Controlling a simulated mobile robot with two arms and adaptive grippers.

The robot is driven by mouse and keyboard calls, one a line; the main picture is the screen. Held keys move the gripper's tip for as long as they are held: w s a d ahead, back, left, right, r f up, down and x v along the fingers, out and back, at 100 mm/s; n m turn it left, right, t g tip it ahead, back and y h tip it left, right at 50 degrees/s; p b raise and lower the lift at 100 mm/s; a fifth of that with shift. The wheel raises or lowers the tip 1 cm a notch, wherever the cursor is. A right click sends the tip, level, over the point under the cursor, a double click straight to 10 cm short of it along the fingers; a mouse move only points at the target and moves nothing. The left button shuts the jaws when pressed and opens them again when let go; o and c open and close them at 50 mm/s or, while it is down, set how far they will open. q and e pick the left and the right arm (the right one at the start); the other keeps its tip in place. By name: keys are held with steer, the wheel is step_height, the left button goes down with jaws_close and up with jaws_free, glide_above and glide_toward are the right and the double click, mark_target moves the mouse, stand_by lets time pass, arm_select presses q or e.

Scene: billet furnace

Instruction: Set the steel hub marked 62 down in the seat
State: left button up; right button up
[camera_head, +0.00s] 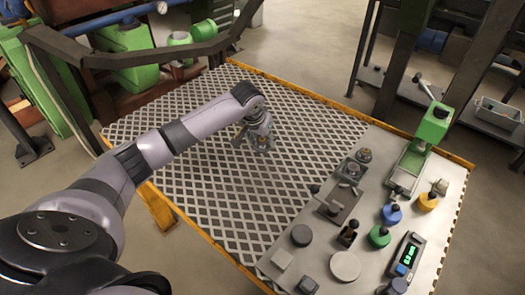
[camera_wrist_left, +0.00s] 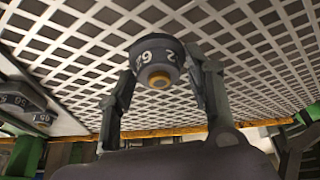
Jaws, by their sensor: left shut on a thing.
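My left gripper (camera_head: 258,140) is over the diamond-mesh part of the table in the head view. In the left wrist view its two fingers (camera_wrist_left: 165,88) are shut on a steel hub (camera_wrist_left: 155,52), one on each side. The hub is round and dark grey, with pale digits on its rim, partly turned from view, and a brass-coloured centre. Only mesh shows behind the hub; I cannot tell its height above it. I cannot single out the seat for sure; a dark fixture (camera_head: 336,207) stands on the grey plate to the right. My right gripper is not in view.
The grey plate (camera_head: 320,262) carries a green press (camera_head: 432,128), a dark round part (camera_head: 301,235), a pale disc (camera_head: 345,266), blue, green and yellow knobbed pieces and a display box (camera_head: 407,255). The mesh (camera_head: 215,195) around the gripper is clear. A dark rail (camera_head: 130,58) runs behind.

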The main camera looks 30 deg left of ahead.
mark_target(262, 159)
arm_select(q)
steer(key=shift+f, duration=2.7)
steer(key=o, duration=1.1)
steer(key=shift+f, duration=0.15)
steer(key=o, duration=0.4)
